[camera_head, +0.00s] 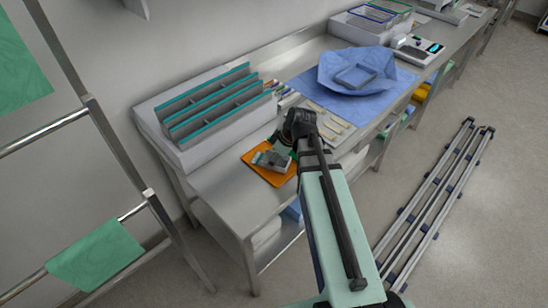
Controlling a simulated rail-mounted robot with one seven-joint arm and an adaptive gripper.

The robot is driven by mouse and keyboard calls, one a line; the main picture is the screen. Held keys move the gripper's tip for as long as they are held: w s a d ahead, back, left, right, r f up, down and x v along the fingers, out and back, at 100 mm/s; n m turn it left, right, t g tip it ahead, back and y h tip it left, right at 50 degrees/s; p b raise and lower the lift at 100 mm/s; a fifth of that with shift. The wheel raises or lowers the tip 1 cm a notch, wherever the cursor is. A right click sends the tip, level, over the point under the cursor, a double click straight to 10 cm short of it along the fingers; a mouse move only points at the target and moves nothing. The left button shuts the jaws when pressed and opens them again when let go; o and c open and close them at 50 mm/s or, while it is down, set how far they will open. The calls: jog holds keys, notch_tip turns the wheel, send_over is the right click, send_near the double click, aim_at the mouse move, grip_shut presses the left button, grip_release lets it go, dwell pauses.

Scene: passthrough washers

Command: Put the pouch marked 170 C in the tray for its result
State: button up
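Several small pale pouches (329,128) lie in a row on the steel bench, just right of my arm. Their markings are too small to read, so I cannot tell which is marked 170 C. An orange tray (253,156) lies flat near the bench's front edge. My gripper (270,162) is over this tray, pointing down. Its fingers are small and partly hidden by my wrist, and I cannot tell whether they hold anything. Part of the tray is hidden under the gripper.
A white rack with teal dividers (208,103) stands behind the orange tray. A blue wrap holding a blue-grey basket (355,76) lies further right. Beyond it are a small device with a display (418,48) and wire baskets (372,18).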

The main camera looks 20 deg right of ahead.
jog(key=o, duration=0.8)
jog(key=shift+f, duration=0.15)
jog(key=shift+r, duration=0.25)
jog(key=shift+b+v, duration=1.15)
jog(key=shift+v, duration=4.8)
